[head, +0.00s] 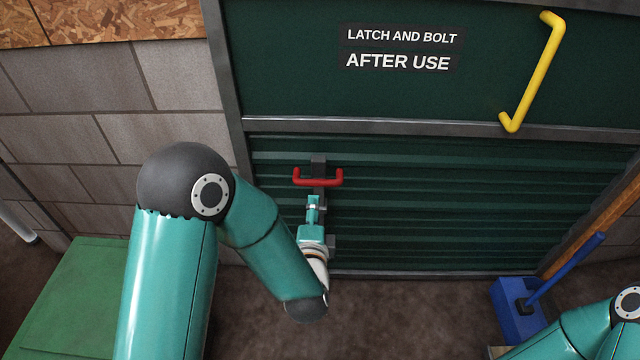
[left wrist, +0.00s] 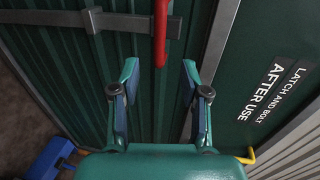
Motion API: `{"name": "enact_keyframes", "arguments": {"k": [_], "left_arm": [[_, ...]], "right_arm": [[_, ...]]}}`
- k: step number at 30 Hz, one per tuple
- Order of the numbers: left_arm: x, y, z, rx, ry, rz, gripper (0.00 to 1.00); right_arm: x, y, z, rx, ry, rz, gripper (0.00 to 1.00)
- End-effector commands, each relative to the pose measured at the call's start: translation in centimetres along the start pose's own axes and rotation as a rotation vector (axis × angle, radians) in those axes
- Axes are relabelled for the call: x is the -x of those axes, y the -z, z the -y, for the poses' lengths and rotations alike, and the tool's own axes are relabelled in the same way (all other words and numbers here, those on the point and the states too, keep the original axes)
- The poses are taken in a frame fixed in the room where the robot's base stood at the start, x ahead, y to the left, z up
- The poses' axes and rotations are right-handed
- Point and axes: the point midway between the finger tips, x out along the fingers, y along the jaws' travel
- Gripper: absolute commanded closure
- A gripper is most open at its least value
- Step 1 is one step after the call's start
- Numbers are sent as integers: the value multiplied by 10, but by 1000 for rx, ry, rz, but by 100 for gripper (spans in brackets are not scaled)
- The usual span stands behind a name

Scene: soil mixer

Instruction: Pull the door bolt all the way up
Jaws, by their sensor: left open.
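The door bolt is a grey bar with a red handle (head: 318,180), upright on the ribbed lower part of the dark green door (head: 290,70). In the left wrist view the grey bar (left wrist: 130,22) lies across the top, and the red handle (left wrist: 161,35) crosses it. My left gripper (head: 313,200) is just below the handle in the head view. In the left wrist view my left gripper (left wrist: 160,65) is open, and the handle's end appears between its fingertips with gaps on both sides. I cannot tell how deep it sits. My right gripper is out of view.
A yellow handle (head: 532,75) is on the upper door, beside a sign (head: 402,49) reading "LATCH AND BOLT AFTER USE". A block wall (head: 60,80) stands left of the door. A blue tool (head: 517,310) stands at lower right, and a green surface (head: 75,290) at lower left.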

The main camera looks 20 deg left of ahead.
Motion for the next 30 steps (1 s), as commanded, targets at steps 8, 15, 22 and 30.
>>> {"name": "enact_keyframes", "arguments": {"k": [8,15,22,30], "left_arm": [[-63,-1,-1,2,0,3,55],[-106,0,-2,1,-1,0,55],[-126,0,-1,1,-1,-2,55],[-128,1,-1,0,-2,-3,55]], "right_arm": [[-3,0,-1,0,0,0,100],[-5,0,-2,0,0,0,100],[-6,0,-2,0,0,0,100],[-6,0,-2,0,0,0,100]]}}
